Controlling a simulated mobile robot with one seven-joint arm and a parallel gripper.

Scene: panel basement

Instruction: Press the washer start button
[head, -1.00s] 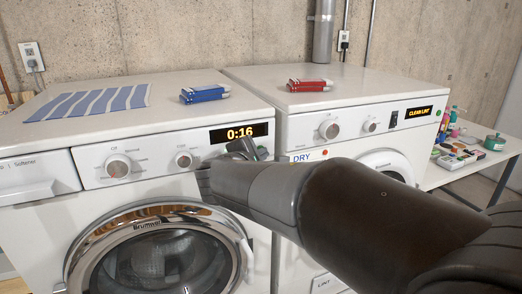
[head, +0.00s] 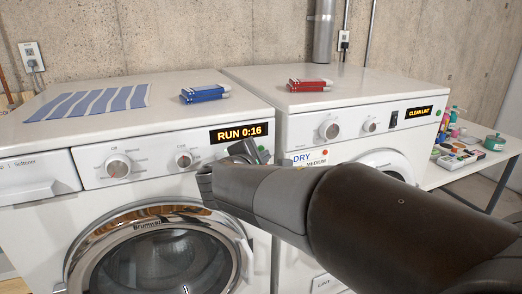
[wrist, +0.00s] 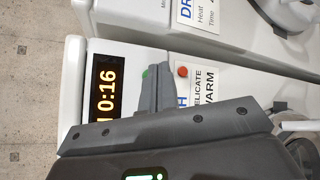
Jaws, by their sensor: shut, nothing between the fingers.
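The white washer (head: 135,189) stands on the left, and its display (head: 239,132) reads "RUN 0:16" in the head view. The display also shows in the wrist view (wrist: 103,88), partly cut off by my gripper. A green button (wrist: 146,72) and a red button (wrist: 181,71) sit on the panel beside the display. My gripper (head: 254,149) is shut and empty, its fingertips at the right end of the washer panel. In the wrist view its fingertips (wrist: 157,73) are right beside the green button and overlap it in part. I cannot tell whether they touch it.
A white dryer (head: 357,80) stands at right, its display (head: 419,113) reading "CLEAN LINT". A blue box (head: 204,94) and striped cloth (head: 92,104) lie on the washer, a red box (head: 309,85) on the dryer. A side table (head: 484,168) holds small items.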

